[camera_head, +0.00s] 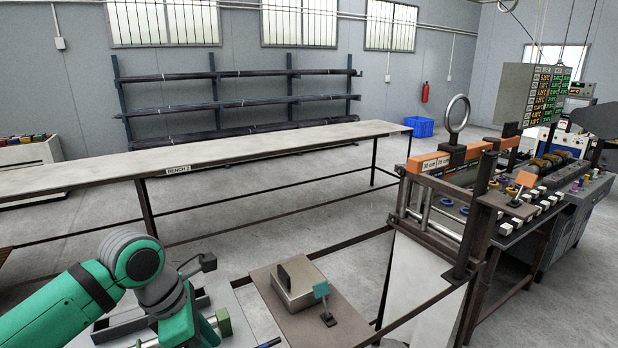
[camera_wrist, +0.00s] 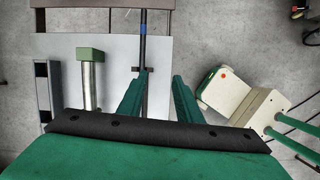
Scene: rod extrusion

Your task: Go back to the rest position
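In the wrist view my gripper (camera_wrist: 160,85) shows two green fingers spread apart, with nothing between their tips. A thin dark rod (camera_wrist: 143,45) lies below, in line with the left finger; part of it is hidden behind that finger. I cannot tell how far above the rod the fingers are. In the head view my green arm reaches in from the lower left over a grey work surface (camera_head: 245,298); its fingertips cannot be made out clearly there.
A cream and green machine (camera_wrist: 250,100) is at right. A plate with a metal box (camera_head: 298,288) lies beside the arm. The long bench (camera_head: 230,145) is bare. The extrusion machine (camera_head: 470,195) stands right.

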